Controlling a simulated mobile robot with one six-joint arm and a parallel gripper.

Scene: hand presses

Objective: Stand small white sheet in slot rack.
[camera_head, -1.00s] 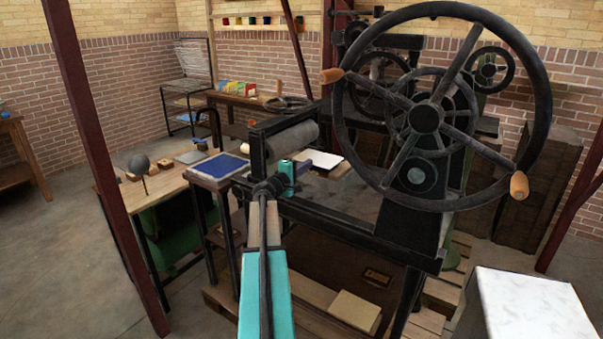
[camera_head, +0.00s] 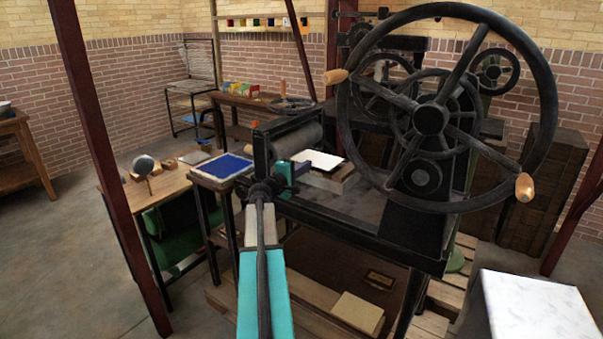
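A small white sheet (camera_head: 318,160) lies flat on a pale block on the bed of the black press, just right of its roller. My arm reaches from the bottom of the view toward the press. Its teal wrist part (camera_head: 283,175) is just left of the sheet, by the press frame. My gripper's fingers are hidden or too small to make out, so I cannot tell whether they touch the sheet. I cannot surely pick out the slot rack; a holder with several coloured pieces (camera_head: 240,88) stands on the back table.
The large black handwheel (camera_head: 432,119) fills the space right of the sheet. A blue-topped stand (camera_head: 222,167) and a wooden table (camera_head: 150,188) are to the left. A dark red post (camera_head: 98,150) crosses the left side. A white-topped block (camera_head: 535,305) is at lower right. Left floor is open.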

